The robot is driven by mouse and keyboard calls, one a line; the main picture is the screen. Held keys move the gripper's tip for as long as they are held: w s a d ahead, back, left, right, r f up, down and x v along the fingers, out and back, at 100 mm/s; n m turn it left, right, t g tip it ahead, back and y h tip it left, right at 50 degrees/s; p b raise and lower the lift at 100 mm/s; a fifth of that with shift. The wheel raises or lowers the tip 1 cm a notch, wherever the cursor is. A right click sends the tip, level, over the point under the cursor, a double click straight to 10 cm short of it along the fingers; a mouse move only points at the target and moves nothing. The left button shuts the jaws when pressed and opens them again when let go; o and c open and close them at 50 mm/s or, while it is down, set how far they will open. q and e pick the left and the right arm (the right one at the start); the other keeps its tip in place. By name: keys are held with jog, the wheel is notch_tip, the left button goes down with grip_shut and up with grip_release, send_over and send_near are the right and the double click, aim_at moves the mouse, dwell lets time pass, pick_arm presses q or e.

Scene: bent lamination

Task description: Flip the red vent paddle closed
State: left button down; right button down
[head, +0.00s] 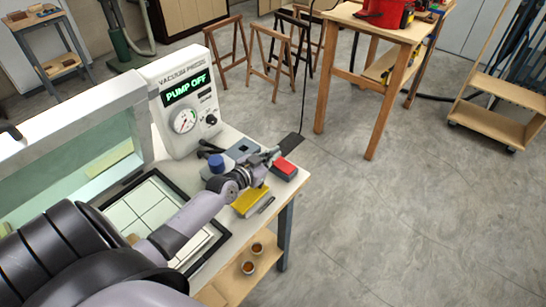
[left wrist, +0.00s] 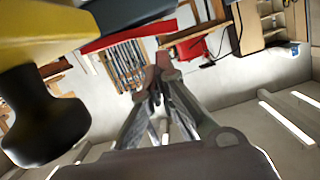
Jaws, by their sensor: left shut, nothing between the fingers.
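A red-topped dark block (head: 286,168) lies at the bench's right edge. I cannot tell whether it is the vent paddle; no other paddle shows clearly. The vacuum press unit (head: 183,97) shows "PUMP OFF" on its green display, with a gauge and a black knob. My left gripper (head: 273,156) is just left of the red-topped block, over the bench's far right corner; contact cannot be judged. In the left wrist view its fingers (left wrist: 158,84) are together and empty. Reddish patches are at the fingertips. My right gripper is not in view.
A blue knob (head: 215,163) stands beside my left wrist. A yellow block (head: 249,202) lies on the bench below the arm. A black-framed gridded panel (head: 146,214) lies under the forearm.

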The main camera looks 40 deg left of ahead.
pick_arm(q)
jog(key=shift+a+f, duration=0.1)
jog(key=shift+f, duration=0.25)
jog(key=shift+f, duration=0.1)
